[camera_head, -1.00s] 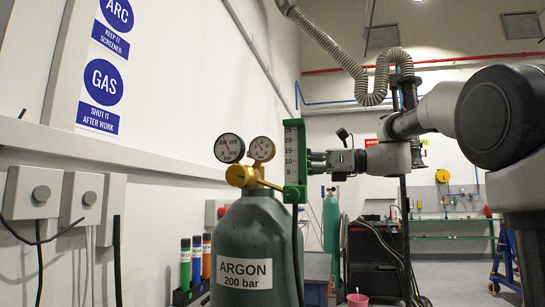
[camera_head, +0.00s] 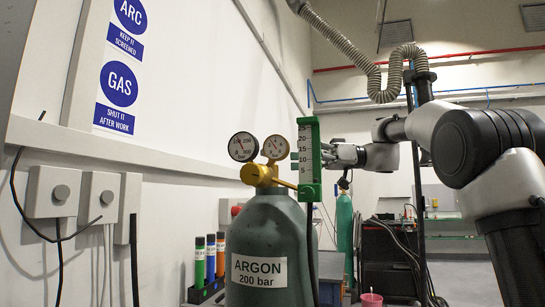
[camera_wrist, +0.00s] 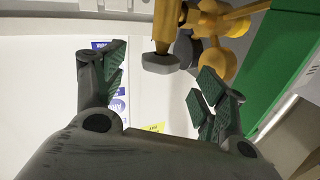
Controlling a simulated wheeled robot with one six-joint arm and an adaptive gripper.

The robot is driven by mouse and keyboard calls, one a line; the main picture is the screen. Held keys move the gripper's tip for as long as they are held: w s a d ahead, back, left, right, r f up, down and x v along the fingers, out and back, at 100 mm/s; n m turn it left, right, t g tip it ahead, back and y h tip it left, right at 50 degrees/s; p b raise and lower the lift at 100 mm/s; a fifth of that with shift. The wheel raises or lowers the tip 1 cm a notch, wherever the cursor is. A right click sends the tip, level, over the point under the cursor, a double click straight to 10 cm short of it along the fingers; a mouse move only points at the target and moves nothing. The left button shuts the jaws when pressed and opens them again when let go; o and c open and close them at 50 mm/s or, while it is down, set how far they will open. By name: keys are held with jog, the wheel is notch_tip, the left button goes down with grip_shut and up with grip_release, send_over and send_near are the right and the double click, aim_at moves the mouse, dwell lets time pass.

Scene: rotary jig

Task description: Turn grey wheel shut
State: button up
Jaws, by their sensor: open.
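A grey wheel (camera_wrist: 160,63), small and faceted, sits at the end of a yellow valve stem in the wrist view. In the head view I cannot make it out. The argon cylinder (camera_head: 262,240) stands upright with a brass regulator (camera_head: 260,174) on top. My gripper (camera_wrist: 162,82) is open, with the wheel just beyond and between its two spread fingers, and nothing visibly held. I cannot tell any contact. In the head view my gripper (camera_head: 336,155) is right of the regulator, its tips partly hidden behind the green flowmeter (camera_head: 308,158).
Two round gauges (camera_head: 243,147) stand above the regulator. The green flowmeter body also shows close to my right finger in the wrist view (camera_wrist: 275,65). Coloured tubes (camera_head: 210,258) stand in a rack by the left wall. A welding cart (camera_head: 390,255) is behind.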

jog(key=a, duration=0.2)
jog(key=a+n, duration=0.1)
jog(key=a, duration=0.2)
jog(key=a+n, duration=0.1)
jog(key=a, duration=0.1)
jog(key=shift+s+a, duration=0.25)
jog(key=shift+a, duration=0.1)
jog(key=c, duration=1)
